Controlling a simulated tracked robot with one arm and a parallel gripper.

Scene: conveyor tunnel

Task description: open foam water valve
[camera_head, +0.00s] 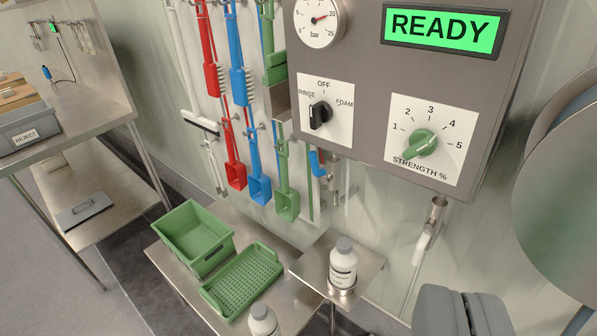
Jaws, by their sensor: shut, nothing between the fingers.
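A grey control box (360,60) hangs on the wall at the upper right. Below its lower left edge is a small blue lever (318,162) beside a metal pipe fitting (335,187); this looks like the water valve, partly hidden by the box. I cannot tell its exact lever angle. The box's black selector knob (320,115) sits among RINSE, OFF and FOAM, and the green strength knob (421,144) is to its right. My gripper (457,308) is at the bottom right edge, dark grey, shut and empty, apart from the valve and below the box.
A bottle (343,265) stands on a small steel shelf below the box; another (264,321) is at the bottom edge. Green crates (195,240) sit on a steel table. Coloured tools (235,60) hang left. A large round metal body (565,190) stands right.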

